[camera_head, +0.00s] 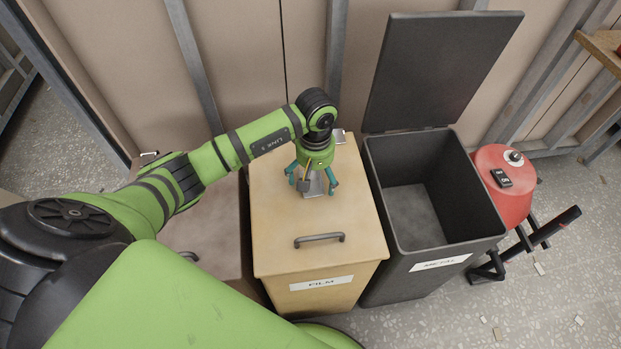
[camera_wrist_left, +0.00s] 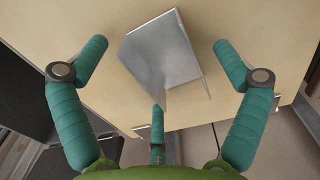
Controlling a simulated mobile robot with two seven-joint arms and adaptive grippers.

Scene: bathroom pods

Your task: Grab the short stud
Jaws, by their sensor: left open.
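The short stud is a grey metal channel piece (camera_wrist_left: 162,58) lying on the wooden lid of the box labelled FILM (camera_head: 285,225). In the head view the stud (camera_head: 317,187) is partly hidden under my left gripper (camera_head: 313,187). In the left wrist view my left gripper (camera_wrist_left: 160,60) is open, with its teal fingers spread on both sides of the stud. A third finger points at the stud's near end; I cannot tell whether it touches. My right gripper is not in view.
An open dark bin labelled METAL (camera_head: 440,240) stands to the right, its lid raised at the back. A brown-topped box (camera_head: 205,225) is to the left. A red rounded tank (camera_head: 500,185) stands at the far right. Small debris lies on the floor.

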